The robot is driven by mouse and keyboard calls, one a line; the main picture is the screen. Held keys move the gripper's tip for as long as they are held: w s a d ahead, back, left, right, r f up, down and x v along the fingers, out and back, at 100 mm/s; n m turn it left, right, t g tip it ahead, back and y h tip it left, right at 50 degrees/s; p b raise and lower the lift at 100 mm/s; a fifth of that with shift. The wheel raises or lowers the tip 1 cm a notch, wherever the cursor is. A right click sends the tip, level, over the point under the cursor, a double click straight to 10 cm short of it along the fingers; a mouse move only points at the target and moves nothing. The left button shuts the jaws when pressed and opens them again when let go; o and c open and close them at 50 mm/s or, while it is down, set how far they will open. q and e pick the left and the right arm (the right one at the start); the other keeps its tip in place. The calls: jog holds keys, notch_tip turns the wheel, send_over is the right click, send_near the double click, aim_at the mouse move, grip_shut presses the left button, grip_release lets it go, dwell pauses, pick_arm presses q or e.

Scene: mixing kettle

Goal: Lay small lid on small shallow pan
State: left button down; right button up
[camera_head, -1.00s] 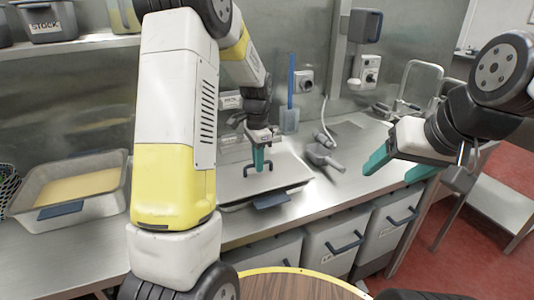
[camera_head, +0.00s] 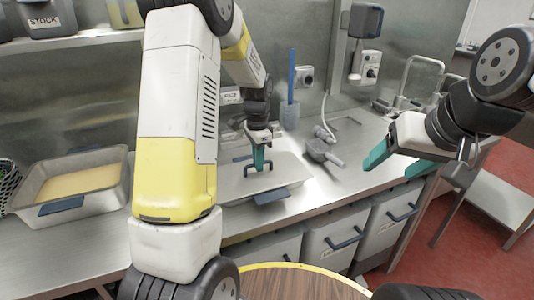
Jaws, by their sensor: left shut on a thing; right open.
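My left gripper (camera_head: 258,160) points down and is shut on the dark handle of the small lid (camera_head: 284,168), a flat grey metal sheet. The lid lies over, or very close above, the small shallow pan, which shows a dark blue handle (camera_head: 271,195) at its front edge. I cannot tell whether the lid fully touches the rim. My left arm hides the left part of the lid and pan. My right gripper (camera_head: 398,162) is open and empty, over the right end of the steel counter, well apart from the pan.
A deep pan of yellow contents (camera_head: 78,184) stands at the left of the counter (camera_head: 352,160). A grey spray nozzle (camera_head: 323,152) lies right of the lid. A blue-handled spatula (camera_head: 290,112) stands by the wall. Grey bins (camera_head: 333,238) are below the counter.

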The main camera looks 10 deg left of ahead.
pick_arm(q)
jog(key=c, duration=0.9)
grip_release()
jog(key=shift+r, duration=3.5)
